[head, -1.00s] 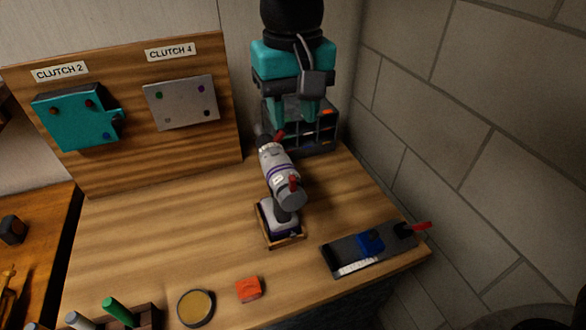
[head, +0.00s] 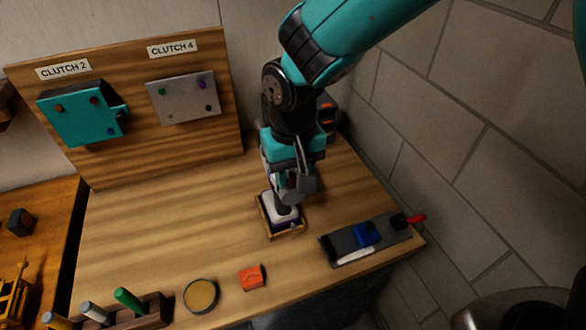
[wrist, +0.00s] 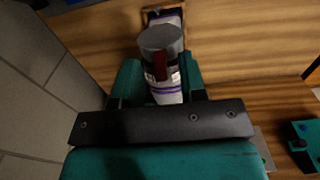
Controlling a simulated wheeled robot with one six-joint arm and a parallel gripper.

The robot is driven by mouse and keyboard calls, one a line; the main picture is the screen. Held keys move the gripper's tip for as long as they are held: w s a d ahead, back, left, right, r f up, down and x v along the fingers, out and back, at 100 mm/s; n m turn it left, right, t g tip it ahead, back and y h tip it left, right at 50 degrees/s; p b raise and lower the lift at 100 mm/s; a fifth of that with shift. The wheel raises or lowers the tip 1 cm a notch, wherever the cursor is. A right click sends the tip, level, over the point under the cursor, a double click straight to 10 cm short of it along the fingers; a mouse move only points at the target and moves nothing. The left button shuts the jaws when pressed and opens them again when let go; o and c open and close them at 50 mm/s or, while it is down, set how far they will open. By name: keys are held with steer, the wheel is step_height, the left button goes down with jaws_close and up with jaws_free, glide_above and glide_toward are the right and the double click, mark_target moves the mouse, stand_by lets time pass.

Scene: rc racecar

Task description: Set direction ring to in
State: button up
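A white and grey driver tool with purple bands (wrist: 165,93) stands upright in a small wooden holder (head: 284,236) on the bench. In the wrist view, its grey end (wrist: 160,40) and a red lever (wrist: 160,66) show. In the head view, my arm hides most of its upper body; its pale base (head: 282,209) stays visible. My gripper (wrist: 160,75) is over the tool, with one teal finger on each side of its body. Whether the fingers touch it is unclear. I cannot make out the direction ring or its setting.
A dark device with a blue block (head: 367,234) and a red-tipped lever lies at the right bench edge. An orange block (head: 252,278), a round tin (head: 201,295) and a pen rack (head: 145,308) sit in front. A panel board (head: 140,150) stands behind. The left middle is clear.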

jaws_close()
steer(key=shift+d, duration=0.15)
steer(key=shift+w+d+f+g+y+b, duration=0.2)
steer(key=shift+d+y+b, duration=0.2)
steer(key=shift+y+b, duration=0.25)
steer(key=shift+w+d+f+g+y+b, duration=0.1)
steer(key=shift+d+g+y+b, duration=0.1)
steer(key=shift+d+y+b, duration=0.4)
steer(key=shift+w+d+f+g+y+b, duration=0.1)
steer(key=shift+d+g+y+b, duration=0.15)
steer(key=shift+y, duration=0.55)
steer(key=shift+w+d+g+y+b, duration=0.15)
steer(key=shift+y+b, duration=0.1)
steer(key=shift+y, duration=0.5)
steer(key=shift+s, duration=0.1)
jaws_free()
